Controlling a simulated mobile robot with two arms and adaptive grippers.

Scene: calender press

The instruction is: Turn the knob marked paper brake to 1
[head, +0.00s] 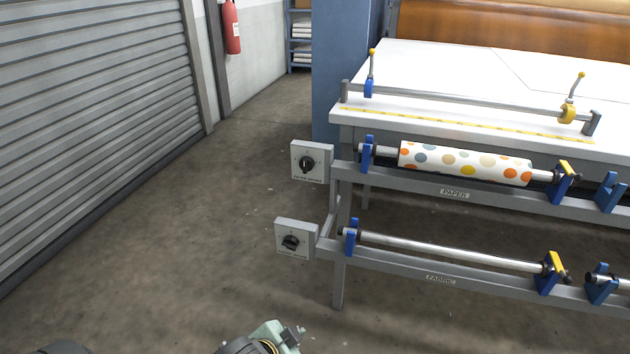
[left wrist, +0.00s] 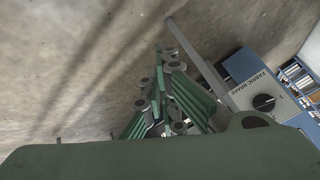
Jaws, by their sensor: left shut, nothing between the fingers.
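The upper box with the paper brake knob (head: 306,164) is on the left end of the upper paper rail in the head view. Its knob is black with a light pointer line standing about upright; the label is too small to read surely. The fabric brake knob (head: 290,243) is on the lower box, and it also shows in the left wrist view (left wrist: 264,102). My left gripper (head: 290,338) is at the bottom edge of the head view, below and apart from both boxes. In the left wrist view its fingers (left wrist: 166,80) are shut and empty. My right gripper is not in view.
A patterned paper roll (head: 465,163) lies on the paper rail. A bare bar (head: 450,250) lies above the fabric rail (head: 420,278). A white table (head: 440,75) stands behind. The floor (head: 180,230) left of the boxes is clear up to a shutter (head: 90,110).

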